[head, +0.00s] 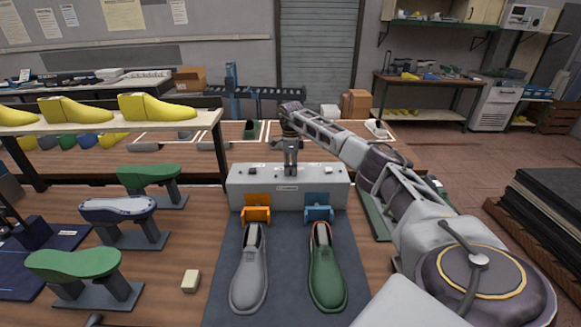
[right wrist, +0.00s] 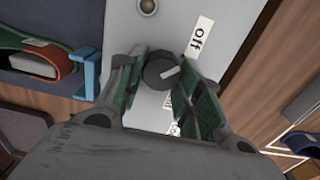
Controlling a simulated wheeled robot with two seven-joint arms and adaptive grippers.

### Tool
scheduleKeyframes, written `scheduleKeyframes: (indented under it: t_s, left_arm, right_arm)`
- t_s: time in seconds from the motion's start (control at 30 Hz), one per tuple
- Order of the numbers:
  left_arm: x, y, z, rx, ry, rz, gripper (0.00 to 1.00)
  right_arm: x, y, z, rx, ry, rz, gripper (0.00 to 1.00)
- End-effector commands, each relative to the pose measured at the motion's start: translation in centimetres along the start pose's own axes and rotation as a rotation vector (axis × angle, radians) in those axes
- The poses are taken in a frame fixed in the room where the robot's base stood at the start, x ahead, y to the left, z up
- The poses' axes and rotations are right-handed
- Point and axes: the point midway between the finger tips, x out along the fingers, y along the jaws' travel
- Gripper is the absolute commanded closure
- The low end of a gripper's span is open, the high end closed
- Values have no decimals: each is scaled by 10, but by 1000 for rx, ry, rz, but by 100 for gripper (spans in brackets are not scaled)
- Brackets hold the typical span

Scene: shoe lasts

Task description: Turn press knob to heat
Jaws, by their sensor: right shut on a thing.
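The press (head: 330,188) is a light grey box behind the dark mat, with small controls on its top. My right gripper (head: 291,168) reaches down onto the middle of that top. In the right wrist view, my right gripper (right wrist: 163,76) is shut on the round dark knob (right wrist: 158,68), a green-padded finger on either side. The knob's pale mark slants to the upper right in that view. Other labels below the knob are partly hidden by a finger and unreadable. My left gripper is not in view.
A grey shoe (head: 249,270) and a green shoe (head: 326,268) lie on the mat (head: 287,302). An orange bracket (head: 257,208) and a blue bracket (head: 318,208) stand at the press front. Green lasts on stands (head: 75,264) are at left.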

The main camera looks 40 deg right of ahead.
Motion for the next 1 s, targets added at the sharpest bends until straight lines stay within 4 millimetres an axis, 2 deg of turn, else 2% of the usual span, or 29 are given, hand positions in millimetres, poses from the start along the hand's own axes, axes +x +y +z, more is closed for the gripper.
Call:
scheduleKeyframes:
  t_s: [0.47, 1.0]
  left_arm:
    - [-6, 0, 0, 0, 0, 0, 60]
    - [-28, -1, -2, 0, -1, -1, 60]
  right_arm:
    - [-1, 0, 0, 74, 0, 1, 88]
    - [-2, 2, 1, 424, 0, 0, 88]
